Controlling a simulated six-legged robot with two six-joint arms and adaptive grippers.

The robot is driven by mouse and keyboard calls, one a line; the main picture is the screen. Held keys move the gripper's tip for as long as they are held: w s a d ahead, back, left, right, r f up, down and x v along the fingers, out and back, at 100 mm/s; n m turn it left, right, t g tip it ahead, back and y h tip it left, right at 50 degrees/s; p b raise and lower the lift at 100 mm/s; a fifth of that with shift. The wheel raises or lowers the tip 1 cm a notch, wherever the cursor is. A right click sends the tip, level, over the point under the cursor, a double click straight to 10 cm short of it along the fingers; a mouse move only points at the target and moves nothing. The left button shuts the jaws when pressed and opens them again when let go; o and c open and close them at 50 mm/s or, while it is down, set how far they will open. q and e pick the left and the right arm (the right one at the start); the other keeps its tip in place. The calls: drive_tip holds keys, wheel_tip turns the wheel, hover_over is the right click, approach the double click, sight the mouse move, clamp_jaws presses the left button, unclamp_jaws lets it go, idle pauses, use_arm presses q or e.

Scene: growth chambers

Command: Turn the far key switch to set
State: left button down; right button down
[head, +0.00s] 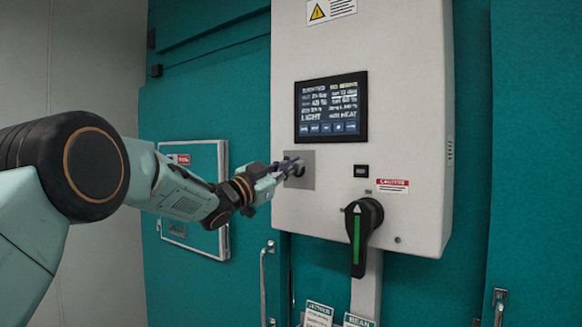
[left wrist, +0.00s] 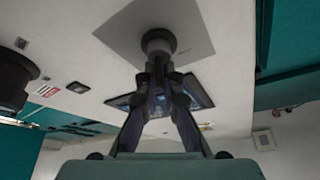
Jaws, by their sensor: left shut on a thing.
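The key switch (head: 299,169) sits on a grey square plate (head: 304,182) on the white control box, below and left of its screen. In the left wrist view the switch shows as a dark round collar (left wrist: 158,41) on the grey plate (left wrist: 187,20). My left gripper (head: 288,167) reaches it from the left and is shut on the key at the collar. In the left wrist view its fingertips (left wrist: 160,72) meet just below the collar and hide most of the key. The markings around the switch are too small to read. My right gripper is not in view.
The white control box (head: 420,120) carries a lit screen (head: 331,107) and a large black rotary handle (head: 362,230) with a green stripe, low on its right. A framed teal panel (head: 205,160) is behind my left arm. Door handles (head: 264,285) stand below.

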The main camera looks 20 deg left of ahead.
use_arm(q)
drive_tip(key=shift+f, duration=0.3)
drive_tip(key=c, duration=1.6)
unclamp_jaws()
drive_tip(key=shift+a, duration=0.1)
drive_tip(key=shift+o, duration=0.5)
drive_tip(key=shift+w, duration=0.1)
drive_tip(key=shift+w+a, duration=0.1)
drive_tip(key=shift+s+a+f, duration=0.1)
drive_tip(key=shift+s+a, duration=0.1)
drive_tip(key=shift+s, duration=0.35)
drive_tip(key=v, duration=1.1)
